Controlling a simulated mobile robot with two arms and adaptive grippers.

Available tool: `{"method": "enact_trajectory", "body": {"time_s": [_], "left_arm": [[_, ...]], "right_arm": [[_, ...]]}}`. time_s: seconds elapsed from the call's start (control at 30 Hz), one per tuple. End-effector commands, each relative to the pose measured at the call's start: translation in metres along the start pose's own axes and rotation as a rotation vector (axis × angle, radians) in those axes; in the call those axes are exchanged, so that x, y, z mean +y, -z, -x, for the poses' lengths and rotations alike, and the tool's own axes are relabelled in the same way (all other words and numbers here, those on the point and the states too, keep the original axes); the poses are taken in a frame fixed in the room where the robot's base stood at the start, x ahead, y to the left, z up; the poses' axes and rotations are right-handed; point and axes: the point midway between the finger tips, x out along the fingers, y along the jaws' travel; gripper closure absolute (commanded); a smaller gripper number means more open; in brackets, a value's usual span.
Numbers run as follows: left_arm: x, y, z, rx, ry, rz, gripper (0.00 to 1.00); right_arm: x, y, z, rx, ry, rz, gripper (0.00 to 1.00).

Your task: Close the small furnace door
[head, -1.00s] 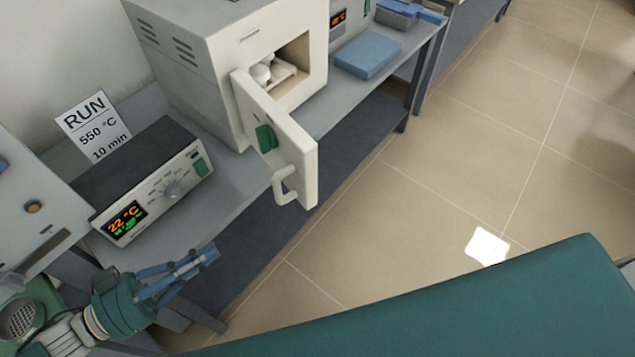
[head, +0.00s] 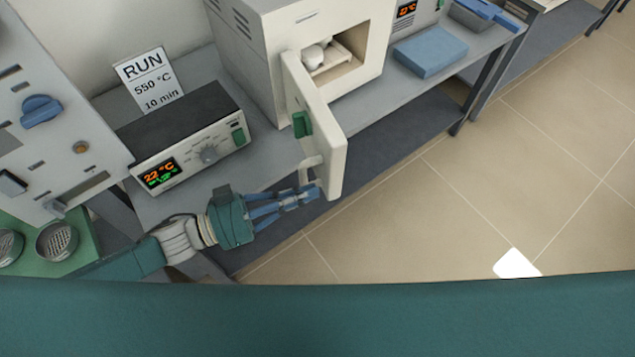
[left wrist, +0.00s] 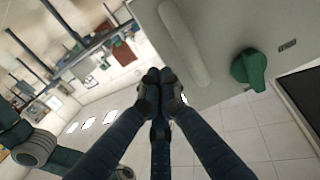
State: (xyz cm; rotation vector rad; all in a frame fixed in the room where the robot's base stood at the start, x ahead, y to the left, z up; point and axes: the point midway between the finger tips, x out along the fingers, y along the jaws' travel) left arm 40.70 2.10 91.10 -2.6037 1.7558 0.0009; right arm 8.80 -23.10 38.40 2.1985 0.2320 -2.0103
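The small furnace (head: 262,65) stands on the bench with its white door (head: 322,125) swung wide open toward me. White rounded pieces (head: 314,55) sit inside the chamber. The door carries a green knob (head: 302,124) and a pale bar handle (head: 305,170) near its free edge. My left gripper (head: 312,193) is at the lower end of this handle. In the left wrist view its dark fingertips (left wrist: 160,76) are together with nothing seen between them, and the handle (left wrist: 186,45) runs just beside them. Whether they touch is unclear. My right gripper is not in view.
A control box (head: 185,145) reading 22 °C stands left of the furnace, with a sign (head: 148,78) reading RUN 550 °C 10 min behind it. A blue pad (head: 430,50) lies right of the furnace. The floor before the door is clear.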

Motion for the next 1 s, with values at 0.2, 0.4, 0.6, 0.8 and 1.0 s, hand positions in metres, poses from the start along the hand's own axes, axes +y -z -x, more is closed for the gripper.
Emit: {"method": "enact_trajectory", "body": {"time_s": [0.2, 0.4, 0.6, 0.8, 1.0], "left_arm": [[0.001, 0.001, -0.023, 0.000, 0.000, 0.001, 1.00], [0.000, 0.000, -0.027, -0.001, 0.000, 0.001, 1.00], [0.000, 0.000, -0.027, -0.001, 0.000, 0.001, 1.00], [0.003, 0.001, -0.033, 0.002, 0.017, 0.003, 1.00], [0.006, 0.002, -0.055, 0.006, 0.094, 0.008, 1.00]], "right_arm": [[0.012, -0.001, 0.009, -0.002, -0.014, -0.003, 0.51], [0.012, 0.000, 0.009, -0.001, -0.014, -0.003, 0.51], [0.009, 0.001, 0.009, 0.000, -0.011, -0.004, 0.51], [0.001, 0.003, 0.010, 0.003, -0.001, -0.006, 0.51], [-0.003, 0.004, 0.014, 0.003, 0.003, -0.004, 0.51]]}}
